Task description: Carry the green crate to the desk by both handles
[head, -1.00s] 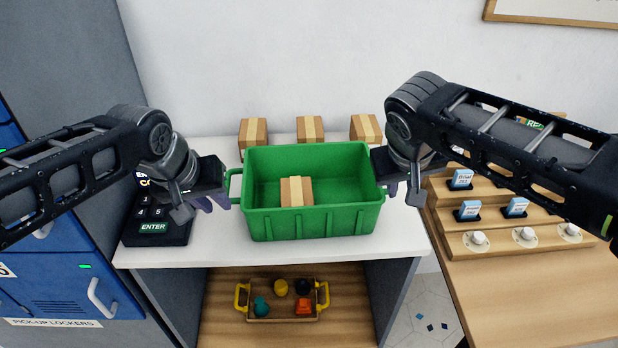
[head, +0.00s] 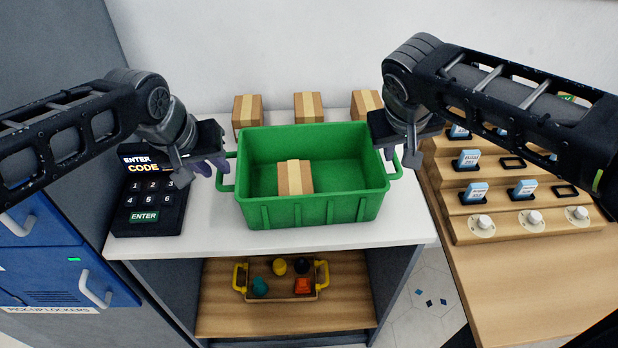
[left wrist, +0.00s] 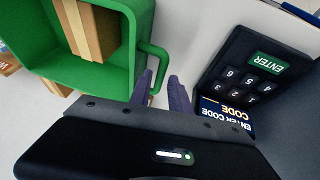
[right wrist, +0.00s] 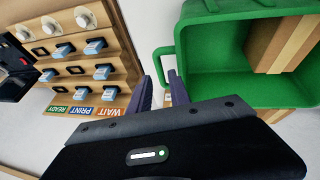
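The green crate (head: 310,213) stands upright on the white cabinet top (head: 200,235), with a brown taped box (head: 294,178) inside. My left gripper (head: 209,166) is open at the crate's left handle (head: 226,176). In the left wrist view the handle (left wrist: 157,56) reaches toward the gap between the spread fingers (left wrist: 162,90). My right gripper (head: 400,155) is open at the right handle (head: 397,168). In the right wrist view that handle (right wrist: 156,62) lies at the gap between the spread fingers (right wrist: 160,88). Neither gripper visibly closes on a handle.
Several taped boxes (head: 308,107) stand behind the crate. A black keypad (head: 150,195) is at its left, by blue lockers (head: 60,265). A wooden tray (head: 280,296) sits on the shelf below. At right is a wooden desk (head: 510,290) with a card rack (head: 490,190).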

